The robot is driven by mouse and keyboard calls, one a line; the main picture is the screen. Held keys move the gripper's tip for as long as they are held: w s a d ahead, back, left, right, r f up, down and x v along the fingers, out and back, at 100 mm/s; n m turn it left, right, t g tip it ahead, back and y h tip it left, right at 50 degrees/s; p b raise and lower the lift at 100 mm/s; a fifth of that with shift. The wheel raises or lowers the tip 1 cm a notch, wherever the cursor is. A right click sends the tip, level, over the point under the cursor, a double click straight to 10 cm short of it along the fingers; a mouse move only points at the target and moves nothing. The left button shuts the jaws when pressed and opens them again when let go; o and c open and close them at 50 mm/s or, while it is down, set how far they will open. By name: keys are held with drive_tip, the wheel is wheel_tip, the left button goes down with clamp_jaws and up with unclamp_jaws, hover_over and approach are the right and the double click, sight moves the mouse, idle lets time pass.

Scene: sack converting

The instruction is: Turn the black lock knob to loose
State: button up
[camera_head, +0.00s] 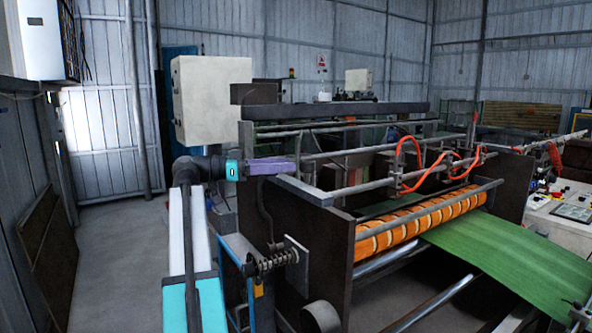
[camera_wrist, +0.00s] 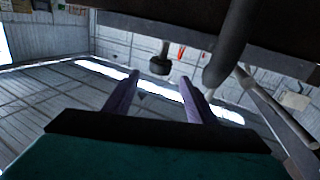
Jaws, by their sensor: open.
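In the wrist view a small dark round knob (camera_wrist: 160,65), which looks like the black lock knob, hangs below a dark beam. It shows between and beyond the fingertips of my gripper (camera_wrist: 160,80). The two purple fingers are spread apart with nothing between them. In the head view my gripper (camera_head: 293,165) points right, at the near left corner of the machine frame. I cannot make out the knob in the head view. I cannot tell whether the knob is tight or loose.
A thick dark rod (camera_wrist: 232,45) stands just right of the knob in the wrist view. The machine's dark side plate (camera_head: 325,250) and a spring bolt (camera_head: 270,263) lie below my gripper. Orange rollers (camera_head: 425,222) carry a green web (camera_head: 500,250).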

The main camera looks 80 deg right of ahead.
drive_tip(key=shift+v, duration=1.3)
